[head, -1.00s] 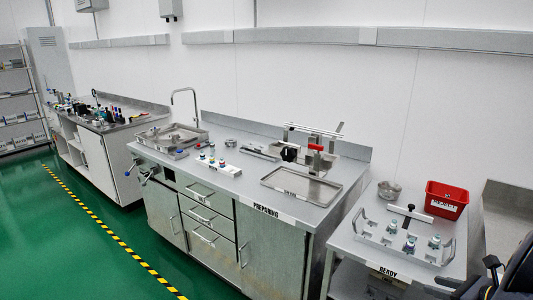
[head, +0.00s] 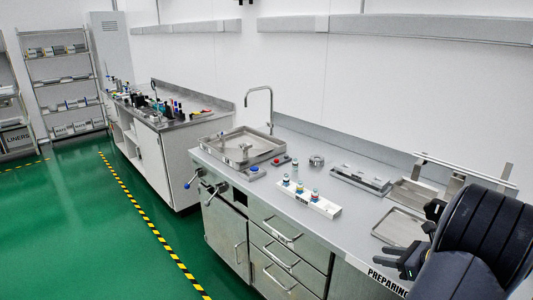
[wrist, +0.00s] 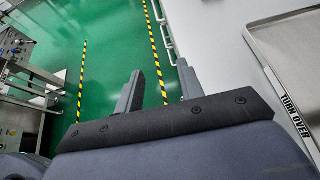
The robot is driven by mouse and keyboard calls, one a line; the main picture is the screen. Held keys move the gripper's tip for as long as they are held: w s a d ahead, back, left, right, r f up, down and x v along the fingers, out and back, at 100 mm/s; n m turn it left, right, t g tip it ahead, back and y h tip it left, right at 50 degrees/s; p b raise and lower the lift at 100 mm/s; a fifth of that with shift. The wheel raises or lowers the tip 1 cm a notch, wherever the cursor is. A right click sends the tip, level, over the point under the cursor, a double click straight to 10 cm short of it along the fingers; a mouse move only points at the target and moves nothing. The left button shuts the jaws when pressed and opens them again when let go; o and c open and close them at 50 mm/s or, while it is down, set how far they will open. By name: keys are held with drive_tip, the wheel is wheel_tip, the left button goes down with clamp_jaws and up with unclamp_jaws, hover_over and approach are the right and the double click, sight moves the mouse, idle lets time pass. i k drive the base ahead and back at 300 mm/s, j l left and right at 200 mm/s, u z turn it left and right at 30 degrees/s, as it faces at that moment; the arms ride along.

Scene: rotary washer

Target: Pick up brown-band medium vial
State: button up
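Several small capped vials (head: 299,187) stand in a white rack (head: 325,208) on the steel counter in the head view. Their caps look blue, red and teal. They are too small to tell which one, if any, has a brown band. My gripper (head: 408,240) is at the right of the head view, near the counter's front edge, to the right of the rack and apart from it. In the wrist view my gripper (wrist: 158,86) has its two fingers spread with nothing between them. No vial shows in the wrist view.
A sink (head: 240,147) with a tall tap is left of the rack. A shallow tray (head: 398,228) lies right of it, partly behind my arm. A second bench (head: 172,118) holds small items at the back left. Green floor (head: 90,220) is open at left.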

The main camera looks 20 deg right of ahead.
sight(295, 164)
drive_tip(key=i+z, duration=0.1)
drive_tip(key=i, duration=0.5)
drive_tip(key=i+j+z, duration=0.1)
drive_tip(key=i, duration=0.5)
drive_tip(key=i+j, duration=0.15)
drive_tip(key=i, duration=0.4)
drive_tip(key=i+j+z, duration=0.1)
drive_tip(key=i+z, duration=0.15)
drive_tip(key=i+j+z, duration=0.2)
drive_tip(key=i, duration=0.25)
